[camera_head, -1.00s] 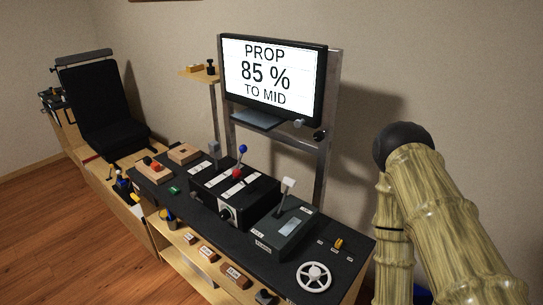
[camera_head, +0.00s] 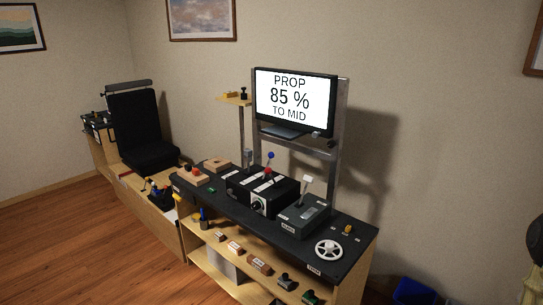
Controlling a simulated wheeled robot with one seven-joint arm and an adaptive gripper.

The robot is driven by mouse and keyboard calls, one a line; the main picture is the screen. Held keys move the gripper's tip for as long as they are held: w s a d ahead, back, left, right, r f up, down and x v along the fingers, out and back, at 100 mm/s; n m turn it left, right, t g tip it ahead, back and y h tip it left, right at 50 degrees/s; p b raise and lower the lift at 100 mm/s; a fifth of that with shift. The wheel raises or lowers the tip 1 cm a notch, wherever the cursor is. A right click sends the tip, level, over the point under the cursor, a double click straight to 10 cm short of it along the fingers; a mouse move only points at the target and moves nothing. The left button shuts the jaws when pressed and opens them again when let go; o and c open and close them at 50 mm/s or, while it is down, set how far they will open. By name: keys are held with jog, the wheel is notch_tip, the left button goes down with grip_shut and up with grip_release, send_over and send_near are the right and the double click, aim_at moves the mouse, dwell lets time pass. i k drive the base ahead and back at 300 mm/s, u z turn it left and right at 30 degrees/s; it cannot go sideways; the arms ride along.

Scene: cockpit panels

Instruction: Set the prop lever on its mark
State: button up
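The monitor (camera_head: 294,102) reads "PROP 85 % TO MID". Below it, a black lever box (camera_head: 262,192) with white label strips stands on the dark console top. A lever with a blue knob (camera_head: 271,155) and one with a red knob (camera_head: 268,171) rise from it. No lever's name is readable, so I cannot tell for sure which is the prop lever. The marks are too small to read. My gripper is out of view; only part of my arm shows at the right edge.
A grey box with a white-handled lever (camera_head: 307,180) stands right of the lever box. A white handwheel (camera_head: 328,251) is at the console's right front. Small blocks lie on the lower shelf (camera_head: 222,258). A black seat (camera_head: 143,128) stands at left. Wooden floor (camera_head: 80,240) is open at front left.

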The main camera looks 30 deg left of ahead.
aim_at(270, 155)
jog(key=u, duration=0.6)
jog(key=i, duration=0.55)
jog(key=u, duration=0.8)
jog(key=i, duration=0.7)
